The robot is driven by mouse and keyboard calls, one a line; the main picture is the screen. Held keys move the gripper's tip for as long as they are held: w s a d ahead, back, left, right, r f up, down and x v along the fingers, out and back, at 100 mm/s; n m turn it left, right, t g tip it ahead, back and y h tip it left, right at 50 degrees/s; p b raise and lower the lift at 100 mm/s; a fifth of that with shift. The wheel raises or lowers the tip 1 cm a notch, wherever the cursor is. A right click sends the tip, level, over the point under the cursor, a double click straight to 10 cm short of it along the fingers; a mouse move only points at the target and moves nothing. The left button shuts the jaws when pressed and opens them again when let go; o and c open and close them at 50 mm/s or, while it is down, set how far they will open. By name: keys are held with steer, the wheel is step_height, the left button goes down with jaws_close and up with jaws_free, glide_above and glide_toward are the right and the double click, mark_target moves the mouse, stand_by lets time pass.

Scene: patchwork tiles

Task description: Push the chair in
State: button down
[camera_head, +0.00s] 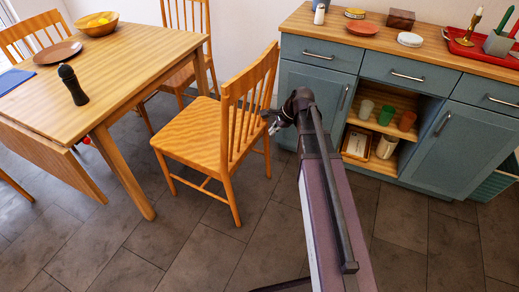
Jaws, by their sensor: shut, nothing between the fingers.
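A light wooden chair (203,136) with a slatted back stands upright on the tiled floor, to the right of the wooden table (140,52). Its seat faces the table and its front is a little apart from the table's right edge. Its backrest is on the right side, toward the cabinet. My gripper (272,124) is shut and empty, close beside the right side of the chair's backrest. I cannot tell whether it touches the chair. My arm reaches up from the lower right and hides part of the cabinet front.
A blue-grey cabinet (318,86) with an open shelf stands behind and right of my gripper. Two more chairs (186,16) (32,32) stand at the table's far sides. A pepper mill (72,85), bowl (97,25) and plate (57,53) are on the table. Floor in front is clear.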

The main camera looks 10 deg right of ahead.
steer(key=w+d+f+m+t+y+b, duration=0.1)
steer(key=w+d+f+m+b, duration=0.2)
steer(key=f+b, duration=0.3)
steer(key=w+d+f+m+t+y+b, duration=0.1)
steer(key=w+d+f+m+b, duration=0.2)
steer(key=w+f+m+b, duration=0.2)
steer(key=shift+w+d+f+m+t+b, duration=0.25)
steer(key=shift+f+m+b, duration=0.55)
steer(key=shift+b, duration=0.85)
steer(key=shift+w+a+f, duration=0.1)
steer(key=shift+a+f, duration=0.1)
steer(key=w+a+f+b, duration=0.6)
steer(key=a+b, duration=0.1)
steer(key=a, duration=0.1)
steer(key=shift+w+a+f, duration=0.25)
steer(key=shift+a+f, duration=0.1)
steer(key=shift+f, duration=0.05)
